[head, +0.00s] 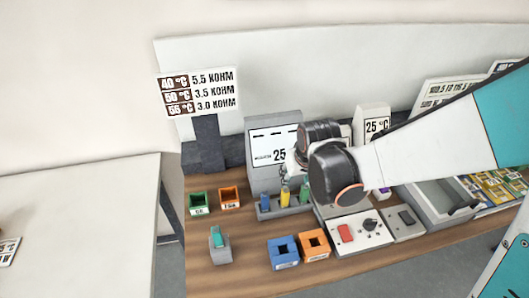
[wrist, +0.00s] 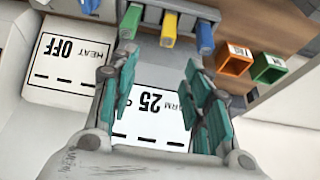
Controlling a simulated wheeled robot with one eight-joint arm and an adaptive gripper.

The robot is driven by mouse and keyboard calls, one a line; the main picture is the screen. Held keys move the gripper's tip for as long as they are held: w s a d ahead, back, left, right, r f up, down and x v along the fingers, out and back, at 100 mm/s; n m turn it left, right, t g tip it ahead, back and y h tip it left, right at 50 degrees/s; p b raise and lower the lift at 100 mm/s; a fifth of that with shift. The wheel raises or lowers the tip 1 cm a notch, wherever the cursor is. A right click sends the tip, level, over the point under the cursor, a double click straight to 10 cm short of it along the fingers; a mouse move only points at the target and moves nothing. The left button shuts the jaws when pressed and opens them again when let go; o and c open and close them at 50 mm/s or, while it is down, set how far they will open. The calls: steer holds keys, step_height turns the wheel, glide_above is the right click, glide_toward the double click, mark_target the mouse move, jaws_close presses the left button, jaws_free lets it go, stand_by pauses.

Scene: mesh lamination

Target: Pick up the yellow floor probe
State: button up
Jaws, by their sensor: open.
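The yellow floor probe (head: 285,197) stands upright in a grey rack between a blue probe (head: 265,203) and a green probe (head: 304,192). In the wrist view the yellow probe (wrist: 169,28) is at the top middle, with the green probe (wrist: 131,20) to its left and the blue probe (wrist: 205,38) to its right. My gripper (wrist: 160,58) is open and empty, its teal fingers spread. The yellow probe lies beyond the fingertips, roughly in line with the gap. In the head view my wrist partly hides the gripper, close above the rack.
A display box reading 25 (head: 262,150) stands right behind the rack. Green (head: 198,203) and orange (head: 230,198) bins are left. A teal-topped block (head: 219,246) stands front left.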

mark_target(286, 191)
steer(key=b+x, duration=0.2)
steer(key=x, duration=0.1)
steer(key=b+x, duration=0.2)
steer(key=x, duration=0.1)
steer(key=a+b+x, duration=0.1)
steer(key=b+x, duration=0.1)
steer(key=x, duration=0.1)
steer(key=shift+s+f, duration=0.15)
steer(key=shift+s, duration=0.25)
steer(key=b+x, duration=0.3)
steer(key=x, duration=0.2)
steer(key=shift+s+f, duration=0.1)
jaws_close()
